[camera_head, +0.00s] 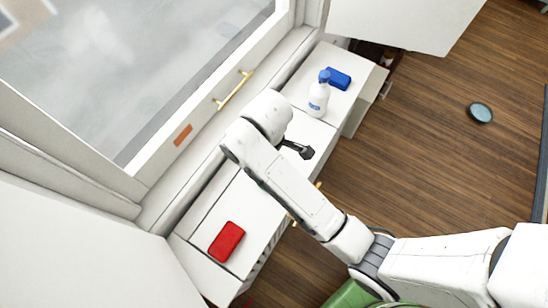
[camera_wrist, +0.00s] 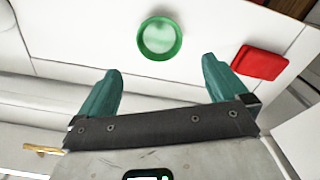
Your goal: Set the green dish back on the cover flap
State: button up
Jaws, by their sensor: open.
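The round green dish (camera_wrist: 160,38) lies on a white surface (camera_wrist: 90,40) in the wrist view, ahead of my gripper. My gripper (camera_wrist: 160,68) is open and empty, its two teal fingers spread on either side below the dish and apart from it. I do not see the dish in the head view, where my arm covers part of the white counter (camera_head: 205,208). The counter top has seams between panels; I cannot tell which panel is the cover flap. My fingers are not clearly seen in the head view.
A red block (camera_head: 227,241) lies on the counter and also shows in the wrist view (camera_wrist: 259,62). A white bottle (camera_head: 318,97) and blue block (camera_head: 338,78) are at its far end. The window with a brass handle (camera_head: 235,90) borders it. A bluish round dish (camera_head: 481,112) lies on the floor.

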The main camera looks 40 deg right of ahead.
jog(key=shift+r, duration=0.2)
jog(key=s+d+m, duration=0.4)
jog(key=s, duration=0.4)
jog(key=s+d+m+t, duration=0.1)
jog(key=s+d+m, duration=0.3)
jog(key=s, duration=0.4)
jog(key=shift+s+f+m, duration=0.15)
jog(key=shift+f+m, duration=0.25)
jog(key=shift+m, duration=0.1)
jog(key=shift+d, duration=0.1)
jog(key=shift+f+b, duration=0.7)
jog(key=shift+f, duration=0.05)
